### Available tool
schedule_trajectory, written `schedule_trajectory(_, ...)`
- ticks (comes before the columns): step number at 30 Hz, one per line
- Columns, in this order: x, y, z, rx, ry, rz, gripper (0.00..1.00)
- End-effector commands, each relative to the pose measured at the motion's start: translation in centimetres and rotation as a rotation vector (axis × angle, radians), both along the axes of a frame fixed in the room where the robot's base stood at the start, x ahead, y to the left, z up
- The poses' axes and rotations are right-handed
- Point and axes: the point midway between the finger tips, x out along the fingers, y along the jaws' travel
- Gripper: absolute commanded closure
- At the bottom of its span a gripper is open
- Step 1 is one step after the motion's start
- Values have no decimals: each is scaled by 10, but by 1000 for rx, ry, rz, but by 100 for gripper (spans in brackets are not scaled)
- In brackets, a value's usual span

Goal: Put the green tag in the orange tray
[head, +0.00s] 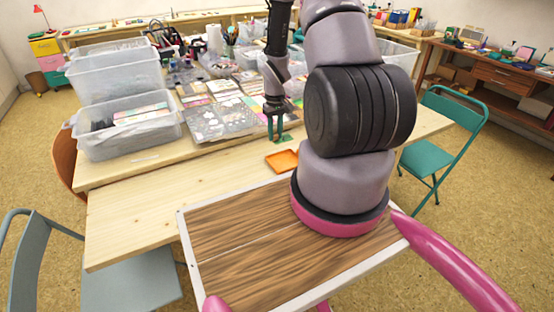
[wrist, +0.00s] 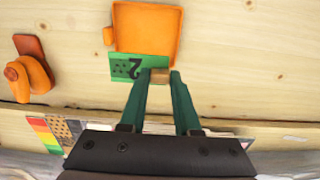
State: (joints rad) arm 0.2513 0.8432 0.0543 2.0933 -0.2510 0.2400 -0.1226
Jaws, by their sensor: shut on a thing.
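The green tag (wrist: 125,66) carries a black "2" and a small wooden block (wrist: 160,76) at one end. In the wrist view the block sits between the fingertips of my gripper (wrist: 158,77), which is shut on it. The orange tray (wrist: 150,30) is square and shallow and looks empty. The tag lies against or just over the tray's near edge in the wrist view; I cannot tell its height. In the head view my gripper (head: 277,131) points down just behind the orange tray (head: 283,161), with a little of the green tag (head: 284,139) showing.
Clear bins (head: 130,125) stand at the left, and papers and packets (head: 222,115) cover the table behind the tray. An orange object (wrist: 28,78) lies at the left in the wrist view. Bare wood (head: 150,205) is free left of the tray.

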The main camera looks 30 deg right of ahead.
Motion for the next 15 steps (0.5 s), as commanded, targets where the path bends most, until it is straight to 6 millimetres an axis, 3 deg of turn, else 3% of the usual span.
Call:
schedule_trajectory(6,-1,0,-39,0,4,2,100)
schedule_trajectory(15,-1,0,-68,1,5,1,100)
